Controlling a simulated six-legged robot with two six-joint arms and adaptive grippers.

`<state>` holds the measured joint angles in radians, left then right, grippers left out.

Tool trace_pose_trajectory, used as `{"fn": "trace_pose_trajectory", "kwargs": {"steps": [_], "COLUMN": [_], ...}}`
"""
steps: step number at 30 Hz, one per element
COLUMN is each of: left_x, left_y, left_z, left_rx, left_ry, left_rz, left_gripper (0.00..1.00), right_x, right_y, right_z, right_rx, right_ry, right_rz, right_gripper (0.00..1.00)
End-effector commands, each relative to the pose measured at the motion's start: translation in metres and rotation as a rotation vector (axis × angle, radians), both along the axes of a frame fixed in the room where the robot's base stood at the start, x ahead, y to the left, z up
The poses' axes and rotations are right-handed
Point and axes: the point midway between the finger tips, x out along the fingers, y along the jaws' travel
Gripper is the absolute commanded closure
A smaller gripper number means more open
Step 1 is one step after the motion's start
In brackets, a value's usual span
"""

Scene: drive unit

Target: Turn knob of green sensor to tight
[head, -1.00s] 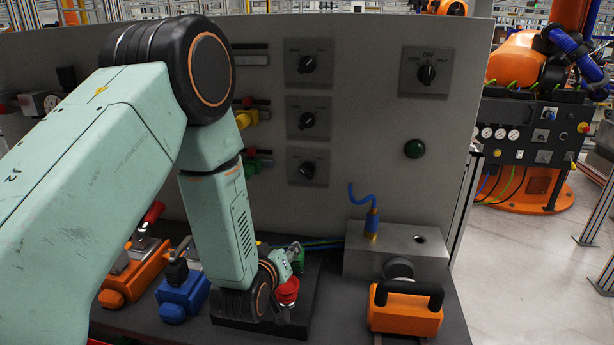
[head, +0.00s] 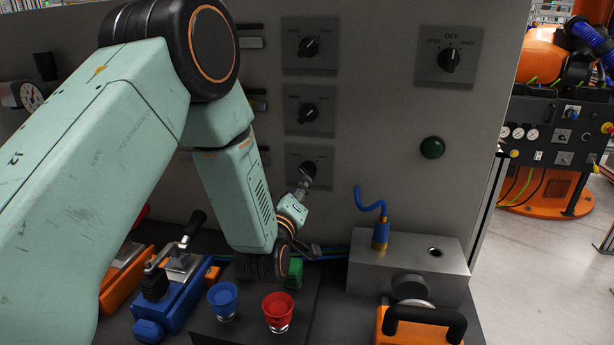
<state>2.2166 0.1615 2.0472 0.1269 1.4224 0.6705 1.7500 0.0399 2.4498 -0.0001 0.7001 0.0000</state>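The lowest of three stacked knob panels (head: 325,155) is on the grey wall. Its dark knob (head: 309,169) is partly covered by my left gripper. The knob's pointer setting and most of the panel lettering cannot be read. My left gripper (head: 311,215) is just below and in front of this knob. Its fingers look spread apart with nothing between them. The upper finger overlaps the knob's lower edge in the picture; I cannot tell whether they touch. No green sensor shows clearly; my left arm hides the wall left of this panel. My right gripper is not in view.
A red cup (head: 278,312), a blue cup (head: 223,301) and a partly hidden green part (head: 294,273) are below the gripper. A metal block (head: 395,265) with a blue cable stands right. Two more knobs (head: 309,47) (head: 308,112) are above.

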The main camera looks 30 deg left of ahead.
Motion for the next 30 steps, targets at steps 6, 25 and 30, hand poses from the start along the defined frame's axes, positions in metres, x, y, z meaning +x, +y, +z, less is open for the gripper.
{"fn": "trace_pose_trajectory", "kwargs": {"steps": [6,25,30], "left_x": [0.021,0.073,0.074], "left_y": [0.006,0.017,0.018], "left_z": [0.001,0.000,0.000], "left_rx": [0.001,0.002,0.001], "left_ry": [-0.002,0.001,0.003], "left_rz": [0.001,-0.002,-0.002], "left_gripper": [0.62,0.62,0.64], "right_x": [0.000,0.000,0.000], "right_y": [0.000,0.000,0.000], "right_z": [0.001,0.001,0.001], "right_rx": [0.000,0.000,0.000], "right_ry": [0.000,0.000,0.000], "right_rz": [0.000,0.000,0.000], "right_gripper": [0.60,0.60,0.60]}}
